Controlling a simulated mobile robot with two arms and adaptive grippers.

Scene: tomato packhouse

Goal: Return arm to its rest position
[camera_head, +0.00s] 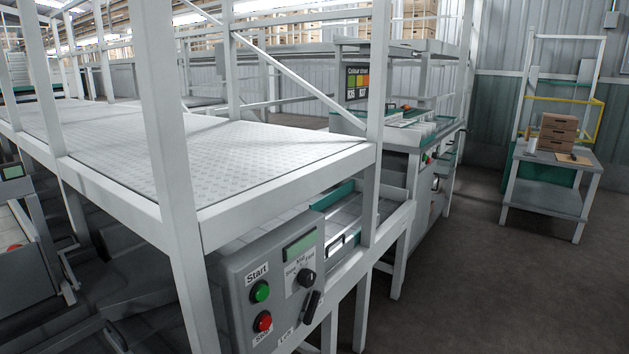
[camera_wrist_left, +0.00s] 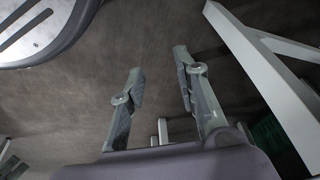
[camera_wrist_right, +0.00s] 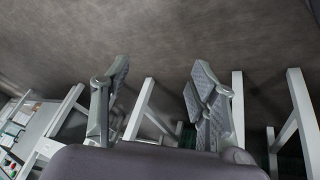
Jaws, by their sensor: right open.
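My left gripper (camera_wrist_left: 160,78) shows in the left wrist view with its two fingers apart and nothing between them. It hangs over bare dark floor, with a white frame leg close on its right. My right gripper (camera_wrist_right: 160,80) shows in the right wrist view with its fingers spread wide and empty. Floor and white frame legs lie behind it. Neither gripper nor arm shows in the head view, so their place relative to the control box cannot be told there.
A control box (camera_head: 275,285) with a green start button, a red stop button and a knob is on the white frame (camera_head: 290,185) in front. A worktable (camera_head: 545,195) with stacked brown boxes (camera_head: 558,132) stands at right. The floor (camera_head: 470,290) at lower right is clear.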

